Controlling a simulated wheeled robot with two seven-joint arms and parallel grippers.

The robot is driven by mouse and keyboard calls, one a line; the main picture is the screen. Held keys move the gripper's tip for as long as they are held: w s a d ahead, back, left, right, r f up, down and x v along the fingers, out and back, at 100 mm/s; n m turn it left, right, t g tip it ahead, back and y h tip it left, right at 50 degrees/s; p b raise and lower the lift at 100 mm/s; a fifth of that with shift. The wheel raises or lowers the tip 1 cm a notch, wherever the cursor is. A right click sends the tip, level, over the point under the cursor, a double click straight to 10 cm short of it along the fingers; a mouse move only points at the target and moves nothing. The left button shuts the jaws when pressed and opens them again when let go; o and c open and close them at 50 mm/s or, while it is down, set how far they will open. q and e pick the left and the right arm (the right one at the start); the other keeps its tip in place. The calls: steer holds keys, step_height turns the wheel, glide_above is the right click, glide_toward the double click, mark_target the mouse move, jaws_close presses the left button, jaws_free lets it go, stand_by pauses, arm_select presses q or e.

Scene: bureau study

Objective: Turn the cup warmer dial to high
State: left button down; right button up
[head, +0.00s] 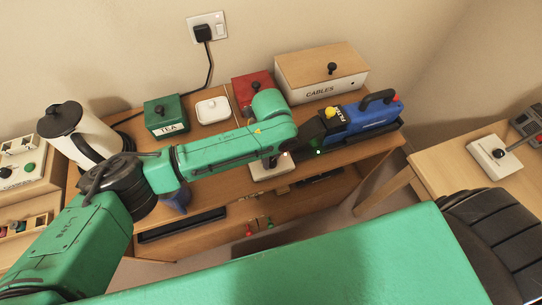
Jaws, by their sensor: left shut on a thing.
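The cup warmer (262,174) looks like a small pale box on the desk, just below my left forearm. The dial's marks cannot be read. My right gripper is not in view.
A blue case (362,118) with a black handle stands close right of my gripper. A white kettle (88,133) stands left.

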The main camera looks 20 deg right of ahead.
mark_target(271, 161)
arm_select(q)
steer(key=shift+w+d+r, duration=0.1)
steer(key=shift+r, duration=0.05)
steer(key=c, duration=0.5)
jaws_free()
step_height(271, 161, up, 14)
steer(key=b, duration=0.1)
steer(key=shift+r, duration=0.25)
